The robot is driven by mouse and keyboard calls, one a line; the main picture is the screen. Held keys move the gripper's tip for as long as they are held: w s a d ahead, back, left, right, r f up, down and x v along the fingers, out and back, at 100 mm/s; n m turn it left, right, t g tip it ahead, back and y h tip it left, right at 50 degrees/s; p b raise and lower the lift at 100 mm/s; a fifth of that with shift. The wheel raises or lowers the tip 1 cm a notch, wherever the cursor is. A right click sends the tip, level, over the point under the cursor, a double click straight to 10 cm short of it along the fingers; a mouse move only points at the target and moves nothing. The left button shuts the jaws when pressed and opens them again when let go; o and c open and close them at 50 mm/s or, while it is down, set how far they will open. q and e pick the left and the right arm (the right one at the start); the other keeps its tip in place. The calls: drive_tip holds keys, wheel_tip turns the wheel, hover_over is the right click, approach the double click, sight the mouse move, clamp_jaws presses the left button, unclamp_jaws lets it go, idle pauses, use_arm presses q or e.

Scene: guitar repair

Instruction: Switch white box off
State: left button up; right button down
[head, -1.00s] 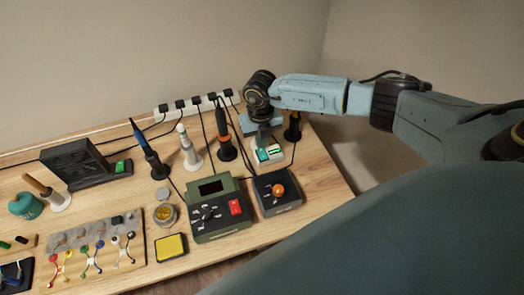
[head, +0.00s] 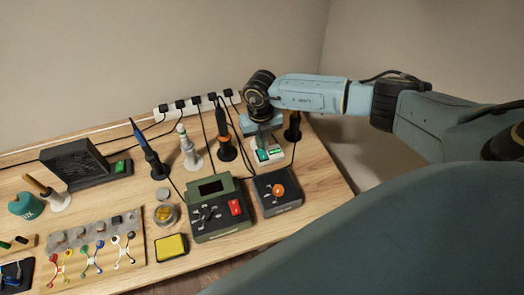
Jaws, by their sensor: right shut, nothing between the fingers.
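The white box (head: 280,157) stands near the back right of the bench, with a green switch (head: 263,155) on its top. My right gripper (head: 262,147) is shut and empty. It points down, with its fingertips at the switch, touching it or just above it; I cannot tell which. The gripper hides part of the box's top. My left gripper is not in view.
A dark box with an orange knob (head: 278,190) stands just in front, with a green unit with a red switch (head: 236,207) to its left. Soldering irons (head: 227,150) stand close by on the left. A power strip (head: 170,112) lies along the wall.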

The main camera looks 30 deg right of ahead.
drive_tip(key=shift+f+b, duration=0.7)
drive_tip(key=shift+f, duration=0.3)
idle(0.8)
drive_tip(key=shift+r, duration=0.1)
wheel_tip(320, 180, up, 7)
drive_tip(key=p, duration=0.6)
idle(0.4)
